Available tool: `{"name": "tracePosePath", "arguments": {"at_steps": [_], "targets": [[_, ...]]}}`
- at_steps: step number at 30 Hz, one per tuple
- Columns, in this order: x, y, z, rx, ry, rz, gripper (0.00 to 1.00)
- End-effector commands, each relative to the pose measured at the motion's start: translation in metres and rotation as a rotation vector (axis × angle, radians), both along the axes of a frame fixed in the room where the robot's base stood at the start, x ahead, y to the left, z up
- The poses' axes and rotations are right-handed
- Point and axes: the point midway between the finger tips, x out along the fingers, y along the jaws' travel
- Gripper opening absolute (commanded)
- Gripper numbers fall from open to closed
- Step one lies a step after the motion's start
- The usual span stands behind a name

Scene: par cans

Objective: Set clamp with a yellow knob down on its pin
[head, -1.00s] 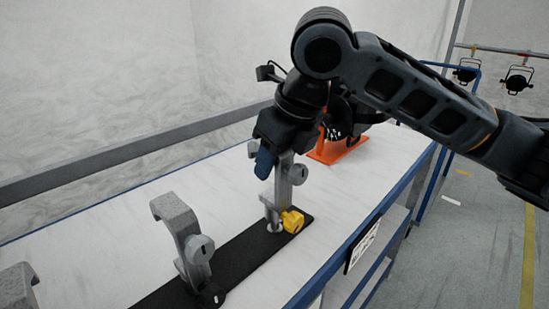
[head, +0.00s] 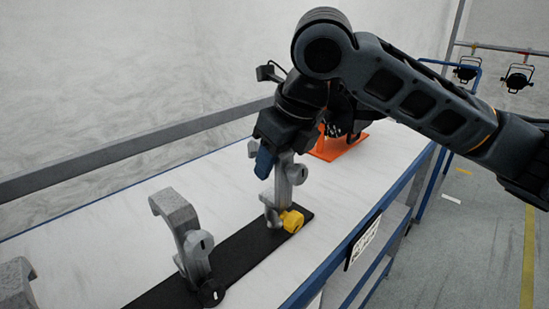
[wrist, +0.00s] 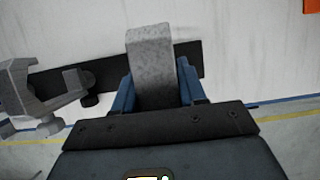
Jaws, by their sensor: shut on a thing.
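The clamp with a yellow knob (head: 291,220) stands upright at the far end of the black strip (head: 247,243) on the white bench top. My gripper (head: 268,160) is shut on the top of this clamp, with its blue fingers around the grey body. In the wrist view the grey clamp (wrist: 151,68) sits between my two blue fingertips, over the black strip. The pin is hidden under the clamp, and I cannot tell whether the clamp's foot is fully seated.
A second grey clamp (head: 185,232) with a black knob stands nearer on the strip, and part of another (head: 15,284) shows at the left edge. An orange stand (head: 340,146) is behind my gripper. A rail (head: 130,157) runs along the bench's back.

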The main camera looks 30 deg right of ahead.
Motion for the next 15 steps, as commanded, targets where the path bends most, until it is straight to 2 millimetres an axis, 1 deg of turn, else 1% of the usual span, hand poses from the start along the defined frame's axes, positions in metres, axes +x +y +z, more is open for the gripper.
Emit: {"name": "tracePosePath", "arguments": {"at_steps": [15], "targets": [[0.0, 0.0, -0.012, 0.0, -0.001, 0.0, 0.0]]}}
